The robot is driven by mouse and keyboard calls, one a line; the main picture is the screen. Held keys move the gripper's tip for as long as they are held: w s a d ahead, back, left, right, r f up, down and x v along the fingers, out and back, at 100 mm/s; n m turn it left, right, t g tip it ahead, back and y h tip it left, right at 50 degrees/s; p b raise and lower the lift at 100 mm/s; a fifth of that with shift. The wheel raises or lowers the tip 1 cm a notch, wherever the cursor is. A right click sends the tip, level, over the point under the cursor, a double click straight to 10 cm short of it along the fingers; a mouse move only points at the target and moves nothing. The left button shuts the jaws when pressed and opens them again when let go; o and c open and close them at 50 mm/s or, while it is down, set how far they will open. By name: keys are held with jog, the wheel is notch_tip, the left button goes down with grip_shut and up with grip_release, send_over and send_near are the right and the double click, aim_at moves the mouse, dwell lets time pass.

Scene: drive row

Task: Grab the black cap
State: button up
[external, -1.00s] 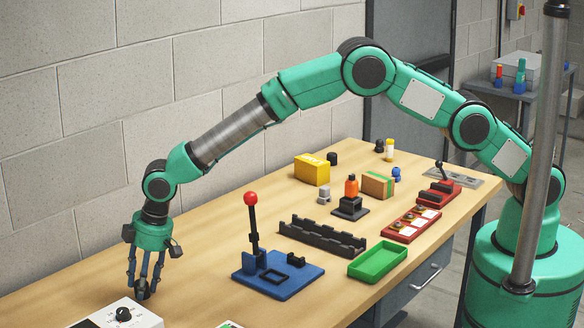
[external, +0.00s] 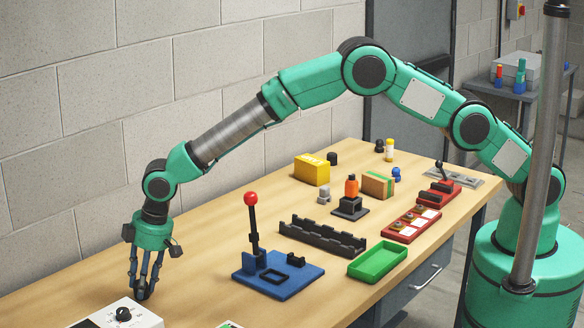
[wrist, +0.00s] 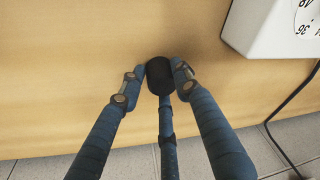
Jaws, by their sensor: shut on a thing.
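The black cap (wrist: 158,76) is a small dark cylinder, upright on the wooden table in the wrist view. My gripper (wrist: 160,82) has its blue fingers around it, with a fingertip touching it on each side and a third finger at its near side. In the external view my gripper (external: 142,292) points down at the tabletop at the lower left. There the cap is mostly hidden between the fingers. I cannot see a gap between the cap and the table.
A white box with a dial (external: 125,315) stands close to my gripper, and its corner shows in the wrist view (wrist: 265,28). A blue base with a red-knobbed lever (external: 277,275) stands to the right. The table edge is near, with a black cable (wrist: 283,118) hanging beyond.

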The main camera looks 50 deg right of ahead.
aim_at(138, 282)
jog(key=shift+r, duration=0.45)
notch_tip(138, 282, up, 3)
jog(key=shift+p, duration=0.55)
jog(key=s+d, duration=0.3)
jog(key=s, duration=0.1)
jog(key=s+d+p, duration=0.1)
jog(key=s+d, duration=0.2)
jog(key=d, duration=0.1)
jog(key=s+d+r, duration=0.1)
jog(key=s+d, duration=0.3)
jog(key=shift+s+p, duration=0.3)
jog(key=shift+p, duration=0.1)
